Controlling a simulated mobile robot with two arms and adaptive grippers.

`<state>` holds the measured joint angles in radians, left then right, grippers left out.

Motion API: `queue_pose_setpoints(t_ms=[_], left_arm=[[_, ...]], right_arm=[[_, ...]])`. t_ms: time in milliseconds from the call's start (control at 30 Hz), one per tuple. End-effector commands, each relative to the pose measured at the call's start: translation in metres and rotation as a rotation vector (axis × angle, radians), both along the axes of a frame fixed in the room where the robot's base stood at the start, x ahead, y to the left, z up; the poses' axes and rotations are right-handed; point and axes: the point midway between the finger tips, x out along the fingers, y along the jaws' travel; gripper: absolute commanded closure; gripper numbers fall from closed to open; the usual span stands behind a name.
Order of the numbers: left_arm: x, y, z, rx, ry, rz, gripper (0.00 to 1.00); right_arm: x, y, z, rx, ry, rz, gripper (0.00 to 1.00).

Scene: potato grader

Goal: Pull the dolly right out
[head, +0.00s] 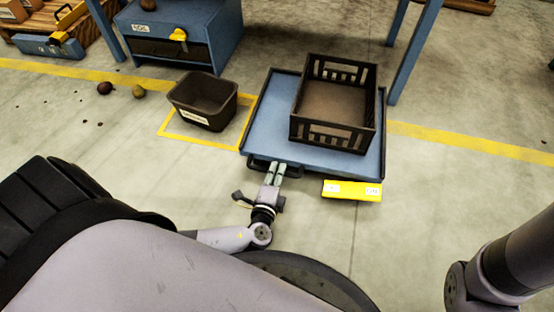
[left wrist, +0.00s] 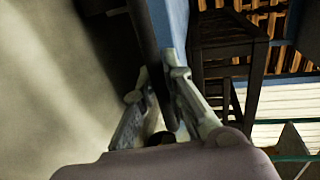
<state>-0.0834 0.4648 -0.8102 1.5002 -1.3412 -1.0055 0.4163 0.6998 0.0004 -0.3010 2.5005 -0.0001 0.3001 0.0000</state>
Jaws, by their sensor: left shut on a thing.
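The dolly (head: 262,110) is a low blue platform with a dark rim, standing on the floor across the yellow line. A black slatted crate (head: 296,128) stands on it, towards its right side. My left gripper (head: 276,172) is at the dolly's near edge, shut on the dolly's dark handle bar (head: 256,163). In the left wrist view the dark bar (left wrist: 146,50) runs between the two fingers. My right gripper is out of view; only part of my right arm shows at the lower right.
A dark bin (head: 203,102) stands left of the dolly inside a yellow floor outline. A yellow label plate (head: 352,191) is at the dolly's near right edge. A blue table leg (head: 413,52) rises behind right. Two potatoes (head: 104,88) (head: 138,91) lie on the left floor. Floor at right is clear.

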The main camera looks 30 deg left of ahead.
Motion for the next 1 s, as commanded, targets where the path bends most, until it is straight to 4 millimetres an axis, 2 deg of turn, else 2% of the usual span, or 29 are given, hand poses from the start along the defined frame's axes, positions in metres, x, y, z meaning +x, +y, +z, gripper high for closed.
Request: queue_pose_setpoints(t_ms=[33,200,233,500,833,1000], left_arm=[[-0.005,-0.002,-0.003,-0.001,0.008,-0.001,1.0],[-0.007,-0.003,-0.003,-0.002,0.01,-0.002,1.0],[-0.007,-0.003,-0.003,-0.002,0.01,-0.002,0.88],[-0.004,-0.002,-0.002,-0.002,0.007,-0.002,0.7],[-0.003,-0.002,0.0,-0.001,0.004,-0.001,0.69],[-0.004,-0.002,0.016,-0.003,0.003,-0.001,0.69]], right_arm=[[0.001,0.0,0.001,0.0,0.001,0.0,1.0],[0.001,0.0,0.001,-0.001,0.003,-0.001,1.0],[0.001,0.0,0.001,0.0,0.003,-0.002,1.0],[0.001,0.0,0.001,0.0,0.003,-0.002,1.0],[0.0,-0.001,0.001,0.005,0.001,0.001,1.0],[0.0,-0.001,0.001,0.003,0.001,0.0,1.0]])
